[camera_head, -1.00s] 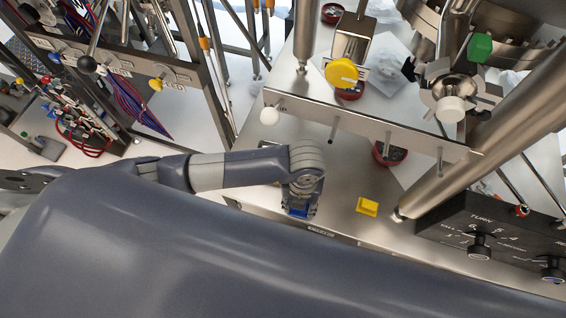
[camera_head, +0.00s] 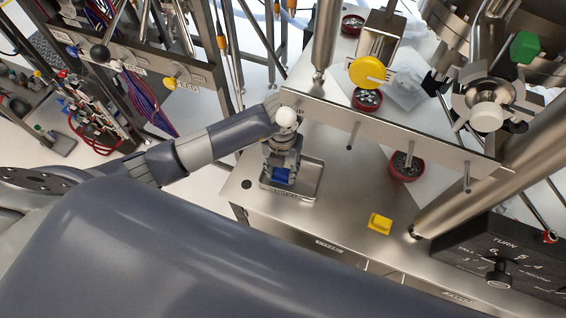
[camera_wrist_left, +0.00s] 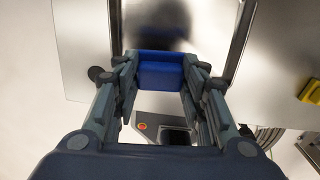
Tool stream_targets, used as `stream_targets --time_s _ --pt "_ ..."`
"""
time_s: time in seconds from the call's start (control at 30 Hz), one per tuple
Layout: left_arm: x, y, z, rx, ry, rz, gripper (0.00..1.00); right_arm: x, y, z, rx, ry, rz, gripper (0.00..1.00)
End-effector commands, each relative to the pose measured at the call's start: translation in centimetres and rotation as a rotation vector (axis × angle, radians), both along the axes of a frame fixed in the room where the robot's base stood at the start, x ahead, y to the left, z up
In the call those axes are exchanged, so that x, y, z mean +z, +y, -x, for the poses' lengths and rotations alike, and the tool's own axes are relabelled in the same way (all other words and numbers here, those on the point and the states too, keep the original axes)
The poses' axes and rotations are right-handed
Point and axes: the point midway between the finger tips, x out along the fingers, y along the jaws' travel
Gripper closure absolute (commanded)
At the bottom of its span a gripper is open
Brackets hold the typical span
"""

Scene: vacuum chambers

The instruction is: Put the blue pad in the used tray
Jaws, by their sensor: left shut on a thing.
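The blue pad (camera_head: 281,174) is between the fingers of my left gripper (camera_head: 283,166), which is shut on it. It also shows between the fingertips in the left wrist view (camera_wrist_left: 161,73). The pad is over a shallow metal tray (camera_head: 306,186) on the steel table. The tray has a label on its front edge, too small to read. I cannot tell whether the pad touches the tray floor. My right gripper is not in view.
A yellow pad (camera_head: 379,223) lies on the table right of the tray. A black control box (camera_head: 497,246) is at right. The table between tray and yellow pad is clear.

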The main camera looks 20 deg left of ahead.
Motion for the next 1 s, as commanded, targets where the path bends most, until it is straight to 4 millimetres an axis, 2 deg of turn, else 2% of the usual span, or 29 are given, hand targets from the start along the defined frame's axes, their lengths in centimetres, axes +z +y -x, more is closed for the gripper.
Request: stream_targets --time_s 0.1,0.33,0.4,0.53,0.97,1.0 --pt "-0.1 0.6 -1.6 0.001 0.001 0.000 0.87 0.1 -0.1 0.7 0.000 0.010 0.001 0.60" --pt "-0.3 1.1 -3.3 0.002 0.000 0.000 0.87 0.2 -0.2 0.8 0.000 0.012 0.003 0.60" --pt "-1.8 1.0 -2.9 0.000 0.006 0.000 0.87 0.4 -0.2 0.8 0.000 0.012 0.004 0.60" --pt "-3.4 1.0 -2.9 0.000 0.003 0.000 0.87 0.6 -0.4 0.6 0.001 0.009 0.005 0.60" --pt "-4.3 1.1 -3.0 -0.001 0.000 -0.001 0.87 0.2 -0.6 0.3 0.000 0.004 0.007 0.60" --pt "-4.1 1.1 -3.0 -0.001 0.000 0.000 0.52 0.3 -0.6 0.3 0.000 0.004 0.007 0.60"
